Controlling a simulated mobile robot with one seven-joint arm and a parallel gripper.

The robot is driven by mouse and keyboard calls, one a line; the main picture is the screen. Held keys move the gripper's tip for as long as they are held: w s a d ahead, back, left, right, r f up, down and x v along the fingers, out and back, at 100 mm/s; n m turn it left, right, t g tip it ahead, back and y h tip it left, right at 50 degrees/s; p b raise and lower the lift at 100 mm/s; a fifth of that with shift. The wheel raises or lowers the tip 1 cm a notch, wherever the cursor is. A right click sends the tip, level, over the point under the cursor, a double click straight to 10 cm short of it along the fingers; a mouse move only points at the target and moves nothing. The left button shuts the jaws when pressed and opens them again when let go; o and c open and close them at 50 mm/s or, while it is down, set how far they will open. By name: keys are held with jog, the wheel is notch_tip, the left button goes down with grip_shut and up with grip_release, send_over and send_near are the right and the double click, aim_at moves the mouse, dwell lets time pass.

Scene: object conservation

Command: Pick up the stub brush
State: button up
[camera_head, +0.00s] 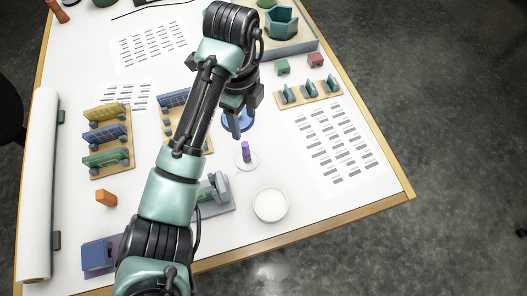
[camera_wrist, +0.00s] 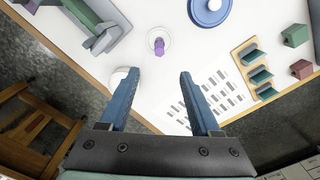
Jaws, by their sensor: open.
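A short purple stub (camera_head: 245,151), which looks like the stub brush, stands upright on a small round white dish (camera_head: 252,164). The wrist view shows the purple stub (camera_wrist: 159,46) from above on its pale dish (camera_wrist: 151,34), just beyond the fingertips. My gripper (camera_head: 237,134) is above the table, close behind the stub in the head view. In the wrist view my gripper (camera_wrist: 160,75) has its two blue fingers wide apart with nothing between them. The stub is clear of both fingers.
A blue round dish (camera_head: 250,124) lies behind the fingers. A larger white round dish (camera_head: 270,205) stands at the front. A grey fixture with a green part (camera_head: 218,190) is at the left. Printed sheets (camera_head: 333,150) and a wooden rack (camera_head: 308,93) are at the right.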

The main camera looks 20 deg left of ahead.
aim_at(245, 144)
jog(key=f+b, duration=0.2)
jog(key=f, duration=0.1)
jog(key=f+b, duration=0.4)
jog(key=f, duration=0.1)
jog(key=shift+a+f, duration=0.25)
jog(key=shift+f, duration=2.3)
grip_shut()
